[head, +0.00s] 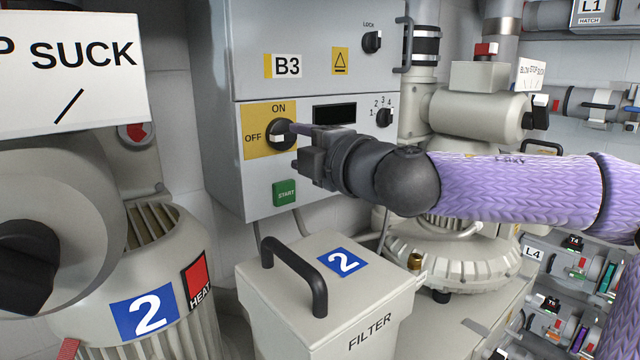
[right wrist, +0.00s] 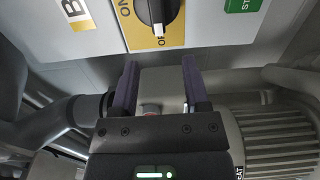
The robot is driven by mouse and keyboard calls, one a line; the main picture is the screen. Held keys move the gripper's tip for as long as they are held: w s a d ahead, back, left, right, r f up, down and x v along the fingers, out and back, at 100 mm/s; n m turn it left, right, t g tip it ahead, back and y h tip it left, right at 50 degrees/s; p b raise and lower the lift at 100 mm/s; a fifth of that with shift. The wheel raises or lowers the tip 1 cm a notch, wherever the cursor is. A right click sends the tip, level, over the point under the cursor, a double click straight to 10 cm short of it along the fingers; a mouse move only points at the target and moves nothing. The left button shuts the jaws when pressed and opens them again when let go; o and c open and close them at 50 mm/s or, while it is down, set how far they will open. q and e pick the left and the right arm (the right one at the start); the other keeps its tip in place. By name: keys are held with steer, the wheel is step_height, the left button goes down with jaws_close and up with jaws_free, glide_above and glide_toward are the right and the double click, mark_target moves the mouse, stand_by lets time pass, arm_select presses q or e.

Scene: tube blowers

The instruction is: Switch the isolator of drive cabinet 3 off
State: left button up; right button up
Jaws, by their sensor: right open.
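The drive cabinet labelled B3 (head: 222,180) stands at the centre left. Its isolator is a round black knob (head: 281,134) on a yellow plate (head: 257,142) marked ON at the top and OFF at the left. The knob's white mark points toward OFF. In the right wrist view the knob (right wrist: 158,12) is at the top edge, partly cut off, its white tip beside the OFF lettering. My right gripper (head: 297,143) is in front of the plate, close to the knob. In the right wrist view its open, empty fingers (right wrist: 160,82) lie below the knob, apart from it. My left gripper is out of view.
A green START button (head: 285,193) is below the plate, and a small selector (head: 384,117) and LOCK knob (head: 372,42) are to the right. A filter box (head: 350,295) with a black handle stands below. A blower (head: 170,285) labelled 2 fills the left.

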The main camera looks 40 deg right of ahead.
steer(key=s+b, duration=0.1)
steer(key=s, duration=0.2)
steer(key=shift+s+a, duration=0.15)
steer(key=shift+s, duration=0.2)
